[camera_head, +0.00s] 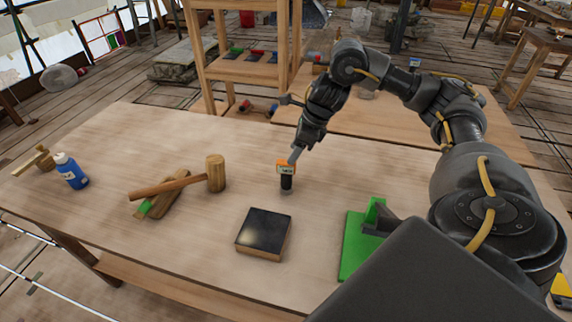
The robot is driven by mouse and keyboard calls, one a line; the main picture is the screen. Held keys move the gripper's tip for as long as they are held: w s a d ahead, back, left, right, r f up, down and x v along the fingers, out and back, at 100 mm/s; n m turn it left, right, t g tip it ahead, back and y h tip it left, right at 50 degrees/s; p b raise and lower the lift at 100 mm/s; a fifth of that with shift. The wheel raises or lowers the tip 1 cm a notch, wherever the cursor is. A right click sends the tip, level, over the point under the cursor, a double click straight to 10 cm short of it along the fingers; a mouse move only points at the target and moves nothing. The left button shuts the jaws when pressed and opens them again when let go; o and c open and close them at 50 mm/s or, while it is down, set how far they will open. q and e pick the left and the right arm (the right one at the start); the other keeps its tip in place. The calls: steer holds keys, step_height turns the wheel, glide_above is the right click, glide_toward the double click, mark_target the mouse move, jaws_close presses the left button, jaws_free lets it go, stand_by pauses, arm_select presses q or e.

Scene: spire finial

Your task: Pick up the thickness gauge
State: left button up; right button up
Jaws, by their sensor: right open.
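The thickness gauge (286,172) is a small device with an orange top, a pale display and a black lower body. It stands near the middle of the wooden table. My right gripper (295,154) reaches in from the upper right and its fingertips are at the gauge's top edge. It is open; whether the fingers touch the gauge cannot be told. My left gripper does not show.
The wooden table (122,135) holds a mallet (215,173) on wooden pieces left of the gauge, a black-topped block (264,232) in front, and a green plate (353,245) at right. A blue bottle (71,171) stands at far left. Bare tabletop surrounds the gauge.

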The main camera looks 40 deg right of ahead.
mark_target(286, 164)
steer(key=shift+w+a+f, duration=0.1)
steer(key=shift+w+f, duration=0.2)
steer(key=shift+f, duration=0.35)
steer(key=shift+w+f, duration=0.1)
steer(key=shift+f, duration=0.1)
steer(key=x, duration=0.5)
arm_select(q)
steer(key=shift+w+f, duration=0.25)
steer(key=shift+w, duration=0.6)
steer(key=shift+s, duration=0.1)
arm_select(e)
steer(key=c, duration=1)
